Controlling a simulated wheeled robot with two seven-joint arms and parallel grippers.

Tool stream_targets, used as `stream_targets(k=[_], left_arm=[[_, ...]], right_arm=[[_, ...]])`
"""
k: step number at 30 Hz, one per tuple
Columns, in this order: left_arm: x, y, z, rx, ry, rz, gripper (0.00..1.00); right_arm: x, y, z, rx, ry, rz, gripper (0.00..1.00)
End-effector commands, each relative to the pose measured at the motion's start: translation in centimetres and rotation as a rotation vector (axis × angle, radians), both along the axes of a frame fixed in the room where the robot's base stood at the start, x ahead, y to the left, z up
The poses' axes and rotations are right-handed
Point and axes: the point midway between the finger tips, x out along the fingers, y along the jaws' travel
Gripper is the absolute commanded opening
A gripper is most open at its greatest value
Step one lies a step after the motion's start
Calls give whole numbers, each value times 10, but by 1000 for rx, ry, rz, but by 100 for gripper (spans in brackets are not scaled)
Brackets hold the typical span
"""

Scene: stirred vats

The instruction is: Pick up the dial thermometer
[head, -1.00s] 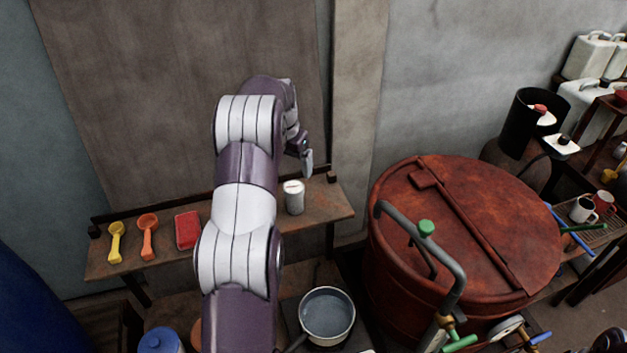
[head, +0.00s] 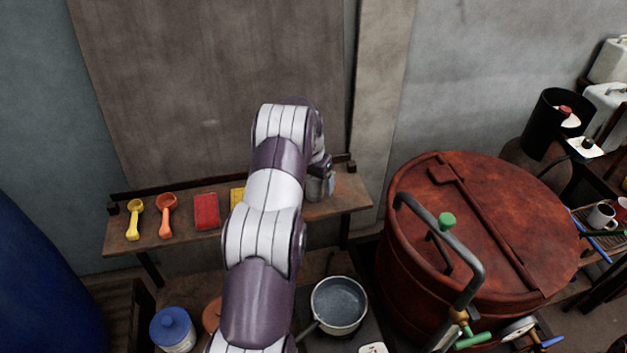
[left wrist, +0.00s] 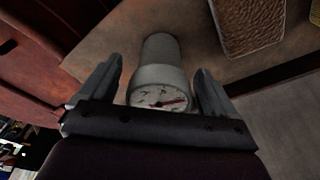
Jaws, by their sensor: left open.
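The dial thermometer (left wrist: 160,78) shows in the left wrist view as a pale grey cylinder with a round white dial and a red needle facing the camera. It stands on the wooden shelf (head: 345,203). My left gripper (left wrist: 158,66) is open, with one finger on each side of the thermometer. Narrow gaps seem to show beside it, though I cannot tell whether either finger touches. In the head view my left gripper (head: 320,183) is over the right part of the shelf, and the arm and gripper largely hide the thermometer. My right gripper is in neither view.
On the shelf, left of my arm, are a yellow scoop (head: 134,220), an orange scoop (head: 167,217), a red block (head: 206,211) and a partly hidden yellow block (head: 237,196). A pot (head: 338,305) stands below. A rusty lidded vat (head: 485,225) stands to the right.

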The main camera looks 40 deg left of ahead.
Motion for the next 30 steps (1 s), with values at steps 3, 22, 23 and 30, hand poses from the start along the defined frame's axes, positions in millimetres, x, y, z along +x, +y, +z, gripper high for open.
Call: stream_targets(k=[3, 22, 23, 30], left_arm=[[0, 0, -1, 0, 0, 0, 84], [0, -2, 5, -1, 1, 0, 26], [0, -2, 7, 0, 1, 0, 26], [4, -12, 33, 1, -2, -2, 26]], right_arm=[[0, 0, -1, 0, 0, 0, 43], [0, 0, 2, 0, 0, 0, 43], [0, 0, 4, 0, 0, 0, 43], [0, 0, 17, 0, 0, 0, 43]])
